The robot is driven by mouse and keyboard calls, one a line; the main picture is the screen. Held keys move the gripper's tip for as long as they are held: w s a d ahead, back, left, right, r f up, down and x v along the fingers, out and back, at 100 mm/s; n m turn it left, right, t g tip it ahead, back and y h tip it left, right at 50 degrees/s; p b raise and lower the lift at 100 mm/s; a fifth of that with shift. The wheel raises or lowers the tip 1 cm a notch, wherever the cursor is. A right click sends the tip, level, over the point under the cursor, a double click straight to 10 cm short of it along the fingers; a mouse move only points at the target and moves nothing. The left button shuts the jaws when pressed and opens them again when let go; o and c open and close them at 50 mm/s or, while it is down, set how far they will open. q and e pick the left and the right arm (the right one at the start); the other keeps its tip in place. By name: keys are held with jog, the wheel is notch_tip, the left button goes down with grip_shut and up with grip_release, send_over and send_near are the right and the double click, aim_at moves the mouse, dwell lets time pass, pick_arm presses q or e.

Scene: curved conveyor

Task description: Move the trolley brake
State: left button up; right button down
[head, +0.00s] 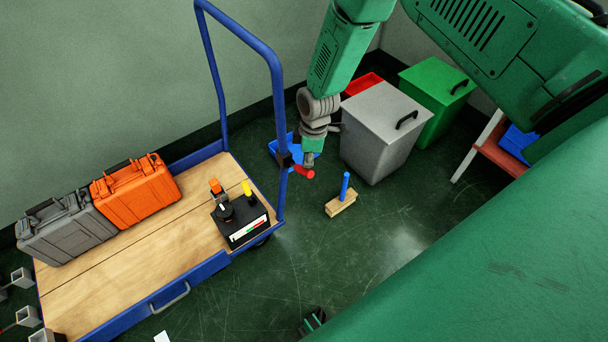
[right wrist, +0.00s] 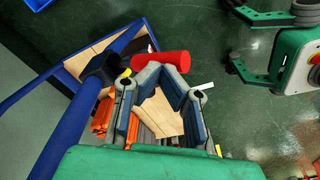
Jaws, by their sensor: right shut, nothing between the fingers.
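The trolley has a blue frame and a wooden deck (head: 160,235). Its blue push handle (head: 275,100) rises at the right end. The brake's red grip (head: 304,172) sticks out from a dark clamp (head: 285,160) on the handle post. My right gripper (head: 308,158) is at the red grip, its fingers shut with nothing between them. In the right wrist view the red grip (right wrist: 172,62) lies just beyond the fingertips (right wrist: 163,76); I cannot tell if they touch. My left gripper (right wrist: 245,42) is open and empty, away to the right in that view.
A grey case (head: 65,228), an orange case (head: 135,190) and a black control box (head: 240,218) sit on the deck. Open floor lies right of the trolley.

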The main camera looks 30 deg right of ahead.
aim_at(307, 175)
jog(key=shift+a+f+b, duration=0.1)
jog(key=shift+f+b, duration=0.45)
jog(key=shift+f, duration=0.55)
notch_tip(307, 175, down, 4)
jog(key=b, duration=0.3)
jog(key=shift+f, duration=0.15)
jog(key=d, duration=0.1)
jog(key=s+d+r+p, duration=0.1)
jog(key=shift+s+d, duration=0.25)
jog(key=shift+d, duration=0.05)
